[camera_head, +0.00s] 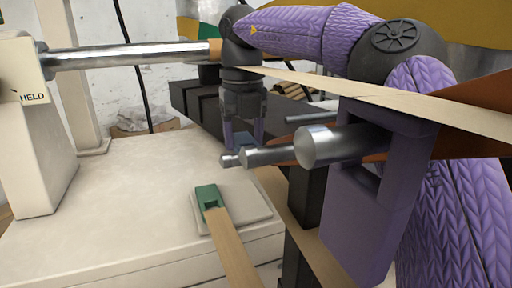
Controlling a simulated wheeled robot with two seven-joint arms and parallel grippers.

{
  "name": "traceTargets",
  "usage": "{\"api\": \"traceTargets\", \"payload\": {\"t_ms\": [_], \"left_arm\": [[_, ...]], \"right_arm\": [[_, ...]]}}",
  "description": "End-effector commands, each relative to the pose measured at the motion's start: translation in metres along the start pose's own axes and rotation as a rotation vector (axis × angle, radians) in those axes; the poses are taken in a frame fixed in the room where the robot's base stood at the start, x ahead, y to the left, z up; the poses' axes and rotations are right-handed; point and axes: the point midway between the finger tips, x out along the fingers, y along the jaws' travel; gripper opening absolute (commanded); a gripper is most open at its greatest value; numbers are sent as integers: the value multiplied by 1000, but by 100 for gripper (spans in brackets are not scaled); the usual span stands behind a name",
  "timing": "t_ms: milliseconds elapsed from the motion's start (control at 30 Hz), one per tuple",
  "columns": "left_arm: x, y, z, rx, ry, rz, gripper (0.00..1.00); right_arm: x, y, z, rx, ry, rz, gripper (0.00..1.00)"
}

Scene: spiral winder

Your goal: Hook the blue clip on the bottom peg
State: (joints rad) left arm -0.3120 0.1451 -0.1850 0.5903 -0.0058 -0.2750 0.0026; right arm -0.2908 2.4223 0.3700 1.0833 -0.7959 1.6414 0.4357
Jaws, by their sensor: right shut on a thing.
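My right gripper (243,133) hangs down near the middle of the view, its fingers shut on a small blue clip (244,140). The clip is largely hidden between the fingers. It is just above and behind the ends of the metal pegs. A large steel peg (330,146) and a thinner one (268,156) point left, and a smaller peg end (229,159) shows just beyond. I cannot tell which is the bottom peg, or whether the clip touches one. My left gripper is not in view.
A green clip (207,196) on a tan strip (232,250) lies at a pad on the cream base (110,200). A steel rod (130,54) extends from a cream post labelled HELD (30,130). A pale strip (400,97) crosses in front of my right arm. A purple block (355,225) stands at right.

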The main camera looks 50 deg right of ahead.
Motion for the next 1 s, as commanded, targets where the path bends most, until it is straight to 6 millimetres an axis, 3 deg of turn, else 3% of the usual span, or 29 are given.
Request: {"api": "traceTargets", "payload": {"t_ms": [567,1000], "left_arm": [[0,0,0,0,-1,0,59],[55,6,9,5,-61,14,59]], "right_arm": [[0,0,0,0,0,0,0],[93,0,1,-1,6,-1,0]]}}
